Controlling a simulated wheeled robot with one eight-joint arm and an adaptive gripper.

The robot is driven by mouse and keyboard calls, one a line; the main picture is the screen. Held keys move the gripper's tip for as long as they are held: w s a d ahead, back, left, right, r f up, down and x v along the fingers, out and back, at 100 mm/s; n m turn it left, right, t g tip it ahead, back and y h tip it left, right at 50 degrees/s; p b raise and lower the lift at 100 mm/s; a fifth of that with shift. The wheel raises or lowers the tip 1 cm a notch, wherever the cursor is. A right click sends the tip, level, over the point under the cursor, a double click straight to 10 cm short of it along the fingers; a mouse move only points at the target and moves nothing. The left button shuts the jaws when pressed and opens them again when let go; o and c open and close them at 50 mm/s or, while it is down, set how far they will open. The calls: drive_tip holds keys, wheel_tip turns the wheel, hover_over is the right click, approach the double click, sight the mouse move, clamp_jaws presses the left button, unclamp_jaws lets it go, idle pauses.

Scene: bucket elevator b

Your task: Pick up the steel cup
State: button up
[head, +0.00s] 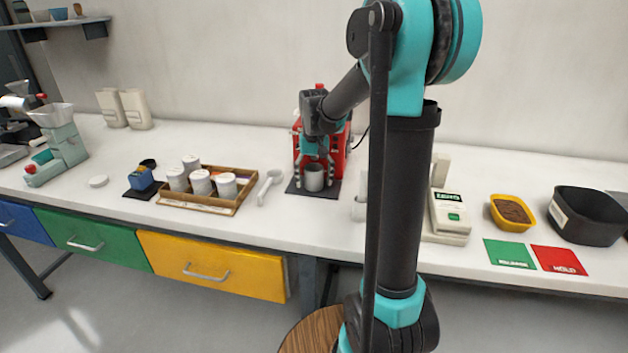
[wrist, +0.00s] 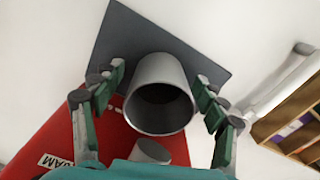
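The steel cup (head: 314,178) stands upright on a dark mat (head: 297,187) in front of the red machine (head: 339,150). In the wrist view the grey cup (wrist: 160,75) is seen from above with its open mouth toward the camera. My gripper (head: 314,163) is at the cup; in the wrist view my gripper (wrist: 162,93) has its two fingers spread, one on each side of the cup. A gap shows between each finger and the cup wall, so it holds nothing.
The red machine (wrist: 50,135) stands close by my gripper. A wooden tray (head: 208,202) with several white canisters and a white scoop-like tool (head: 270,186) lie to the left. A scale (head: 449,214), a yellow bin (head: 512,222) and a black bin (head: 588,216) stand to the right.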

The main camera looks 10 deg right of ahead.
drive_tip(key=c, duration=1.6)
drive_tip(key=shift+o, duration=0.2)
drive_tip(key=shift+r, duration=0.1)
drive_tip(key=shift+r, duration=0.45)
drive_tip(key=shift+s+a+r, duration=0.1)
drive_tip(key=shift+s+r, duration=0.05)
drive_tip(key=shift+r, duration=0.1)
drive_tip(key=s+a, duration=0.2)
drive_tip(key=s, duration=0.3)
drive_tip(key=s+a, duration=0.2)
drive_tip(key=s, duration=0.4)
drive_tip(key=s+a, duration=0.2)
drive_tip(key=s, duration=0.3)
drive_tip(key=shift+s+a, duration=0.2)
drive_tip(key=shift+a, duration=0.15)
